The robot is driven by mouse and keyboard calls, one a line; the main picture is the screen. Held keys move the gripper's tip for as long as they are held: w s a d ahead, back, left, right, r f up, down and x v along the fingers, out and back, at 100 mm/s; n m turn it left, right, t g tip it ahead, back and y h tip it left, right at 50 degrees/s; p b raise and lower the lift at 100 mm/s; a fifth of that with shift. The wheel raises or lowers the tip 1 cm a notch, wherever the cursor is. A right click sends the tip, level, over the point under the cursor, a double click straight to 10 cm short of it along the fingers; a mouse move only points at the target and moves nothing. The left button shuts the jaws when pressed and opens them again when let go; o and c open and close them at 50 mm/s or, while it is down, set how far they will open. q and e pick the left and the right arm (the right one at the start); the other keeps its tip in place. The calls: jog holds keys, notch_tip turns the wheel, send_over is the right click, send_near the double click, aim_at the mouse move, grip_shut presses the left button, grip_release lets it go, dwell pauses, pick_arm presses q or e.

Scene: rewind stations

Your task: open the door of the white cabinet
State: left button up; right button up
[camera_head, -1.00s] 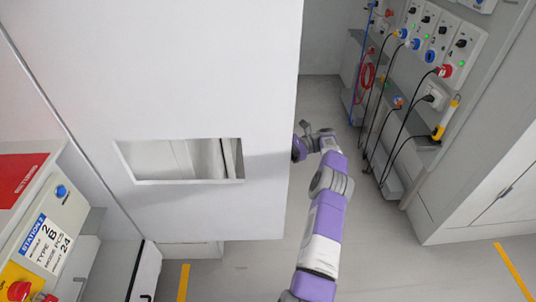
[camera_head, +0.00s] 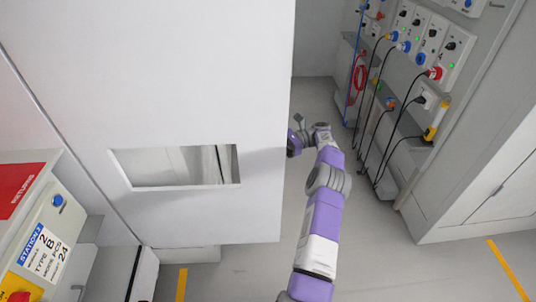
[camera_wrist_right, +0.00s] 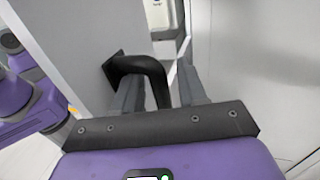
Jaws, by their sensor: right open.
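A large white panel (camera_head: 215,80) with a rectangular cut-out fills the left and middle of the head view. It appears to be the white cabinet's door, but I cannot tell how far it stands open. My right arm reaches up along its right edge, and the gripper end is hidden behind that edge. In the right wrist view, a black bent handle (camera_wrist_right: 142,66) sticks out from a pale panel (camera_wrist_right: 75,45). My right gripper (camera_wrist_right: 158,92) is open, with its fingers on either side of the handle. Contact cannot be told. My left gripper is out of view.
A wall rack (camera_head: 425,45) with sockets and hanging cables stands to the right of my arm. A grey cabinet (camera_head: 490,190) is at the far right. A station console (camera_head: 45,225) is at lower left. Grey floor (camera_head: 400,265) is clear between them.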

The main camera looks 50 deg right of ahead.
notch_tip(320, 180, up, 5)
jog(key=shift+r+p, duration=0.2)
jog(key=shift+p, duration=0.55)
jog(key=shift+w, duration=0.1)
